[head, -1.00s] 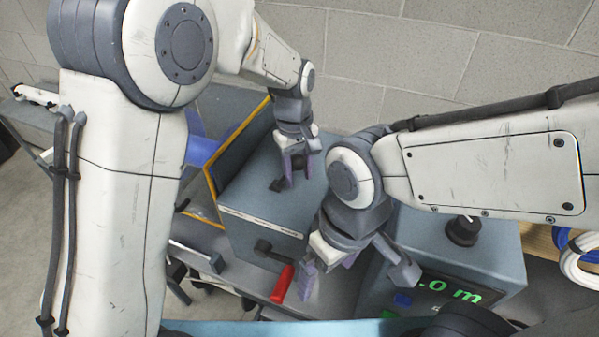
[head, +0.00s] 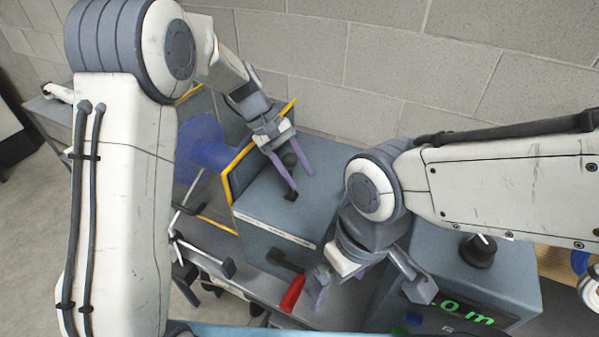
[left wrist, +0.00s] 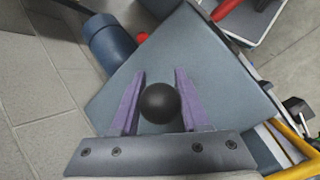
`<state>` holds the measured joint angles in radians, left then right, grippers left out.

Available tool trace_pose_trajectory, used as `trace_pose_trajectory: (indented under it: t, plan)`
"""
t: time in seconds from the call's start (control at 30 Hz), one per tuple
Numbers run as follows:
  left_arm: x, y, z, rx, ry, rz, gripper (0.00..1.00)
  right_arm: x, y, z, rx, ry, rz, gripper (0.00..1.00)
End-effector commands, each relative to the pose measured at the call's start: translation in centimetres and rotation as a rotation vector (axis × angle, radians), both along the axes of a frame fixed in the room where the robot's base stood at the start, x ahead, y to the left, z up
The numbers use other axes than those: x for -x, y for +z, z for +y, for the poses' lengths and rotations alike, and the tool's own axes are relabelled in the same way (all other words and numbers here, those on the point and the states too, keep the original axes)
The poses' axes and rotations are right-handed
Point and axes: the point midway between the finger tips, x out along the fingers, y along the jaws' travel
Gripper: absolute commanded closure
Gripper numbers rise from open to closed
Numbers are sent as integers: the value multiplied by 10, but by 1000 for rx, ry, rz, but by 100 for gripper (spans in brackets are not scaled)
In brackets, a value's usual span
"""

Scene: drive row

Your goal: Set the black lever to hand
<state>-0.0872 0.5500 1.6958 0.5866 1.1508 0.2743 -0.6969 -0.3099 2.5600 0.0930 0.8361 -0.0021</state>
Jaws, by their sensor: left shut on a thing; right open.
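The black lever (head: 289,160) stands on top of a grey-blue box (head: 262,202). Its round black knob (left wrist: 160,103) shows between the purple fingers in the left wrist view. My left gripper (head: 292,178) is shut on the lever, with its fingers reaching down on either side of the knob. A pale strip with small dark lettering (head: 275,229) runs along the box's front edge; I cannot read it. My right gripper (head: 368,287) is open and empty in front of the box, low and to the right.
A dark crank arm with a red grip (head: 292,293) sticks out of the box's front, close to my right gripper's left finger. A console with a black knob (head: 477,250) and green display (head: 468,312) stands at right. A blue cylinder (head: 203,143) is left of the box.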

Motion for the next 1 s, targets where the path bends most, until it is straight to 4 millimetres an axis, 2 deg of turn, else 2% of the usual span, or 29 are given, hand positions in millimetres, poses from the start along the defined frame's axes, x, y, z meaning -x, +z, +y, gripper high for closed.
trace_pose_trajectory:
  t: [0.37,0.4,0.43,0.47,0.83,1.0]
  plan:
    - [-2,1,0,4,2,-3,100,0,0,0,0,0,0,0]
    - [-2,1,0,4,2,-3,43,0,0,0,0,0,0,0]
    - [-1,1,0,4,2,-3,32,0,0,0,0,0,0,0]
    - [-1,1,0,4,2,-3,24,0,0,0,0,0,0,0]
    - [-2,3,2,4,1,-2,24,0,-2,0,0,0,0,0]
    - [-8,22,14,3,2,-7,24,0,-10,0,0,-1,0,0]
